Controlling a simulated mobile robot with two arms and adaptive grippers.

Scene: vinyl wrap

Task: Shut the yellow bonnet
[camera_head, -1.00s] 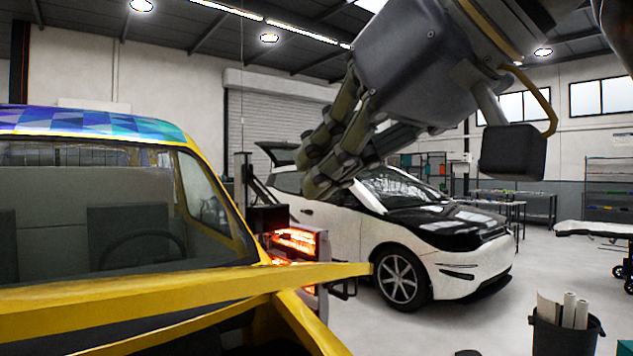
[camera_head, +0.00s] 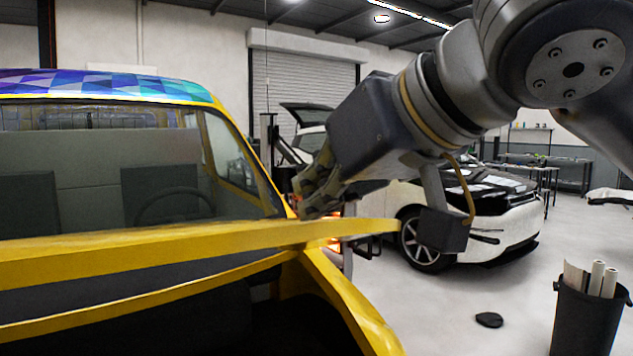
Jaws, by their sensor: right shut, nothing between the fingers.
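The yellow bonnet (camera_head: 130,255) stands partly raised at the front of the yellow vehicle, seen almost edge-on. A dark gap shows between it and the yellow front wing (camera_head: 345,300). My right gripper (camera_head: 308,212) is shut and empty. Its fingertips are at the right part of the bonnet's upper edge, near the base of the windscreen; I cannot tell whether they touch it. My left gripper is not in view.
A white and black car (camera_head: 480,215) stands behind on the right. A dark bin (camera_head: 585,315) with rolls is at the lower right. A small black object (camera_head: 489,320) lies on the open grey floor.

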